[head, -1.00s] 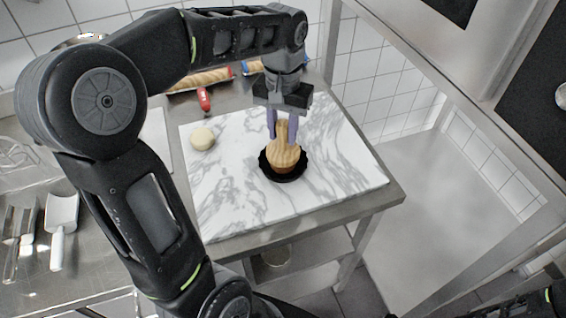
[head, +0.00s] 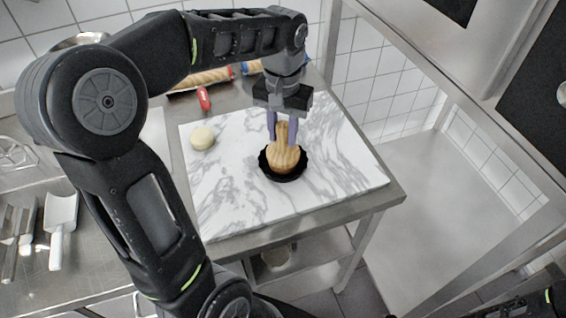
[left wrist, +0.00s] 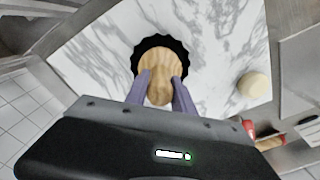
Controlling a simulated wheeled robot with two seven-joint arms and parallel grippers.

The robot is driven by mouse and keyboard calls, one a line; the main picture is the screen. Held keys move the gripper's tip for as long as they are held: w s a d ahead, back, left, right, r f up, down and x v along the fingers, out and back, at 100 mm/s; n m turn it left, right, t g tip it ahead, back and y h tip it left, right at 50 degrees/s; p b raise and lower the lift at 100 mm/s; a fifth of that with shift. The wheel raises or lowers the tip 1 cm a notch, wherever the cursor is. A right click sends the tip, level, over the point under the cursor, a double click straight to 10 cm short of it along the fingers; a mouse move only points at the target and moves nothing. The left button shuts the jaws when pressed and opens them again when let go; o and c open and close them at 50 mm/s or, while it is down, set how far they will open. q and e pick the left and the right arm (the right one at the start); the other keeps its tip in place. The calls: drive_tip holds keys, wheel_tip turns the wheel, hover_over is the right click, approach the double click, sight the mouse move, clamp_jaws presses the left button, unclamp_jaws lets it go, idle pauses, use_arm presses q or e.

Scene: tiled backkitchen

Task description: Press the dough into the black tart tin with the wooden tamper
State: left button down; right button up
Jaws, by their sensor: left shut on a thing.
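The wooden tamper (head: 284,158) stands upright in the black tart tin (head: 283,177) on the marble board. My left gripper (head: 281,142) is shut on the tamper's handle from above. In the left wrist view the gripper's two fingers (left wrist: 161,78) flank the tamper (left wrist: 160,62), and the tin's fluted rim (left wrist: 160,41) shows around its head. The inside of the tin is mostly covered, so any dough under the tamper is hidden. A pale dough ball (head: 202,138) lies on the board left of the tin. My right gripper is not in view.
The marble board (head: 230,200) is otherwise clear around the tin and lies on a steel table (head: 370,208). A red-handled tool (head: 204,98) and rolling pins (head: 200,79) lie behind it. Metal scoops (head: 60,222) lie at the left.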

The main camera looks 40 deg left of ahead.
use_arm(q)
drive_tip(key=shift+f+b, duration=0.6)
drive_tip(key=shift+f, duration=0.55)
idle(2.2)
idle(0.7)
drive_tip(key=shift+r+p, duration=0.35)
wheel_tip(320, 180, up, 8)
drive_tip(key=p, duration=0.6)
drive_tip(key=shift+r+p, duration=0.2)
drive_tip(key=shift+p, duration=0.15)
drive_tip(key=shift+f, duration=0.15)
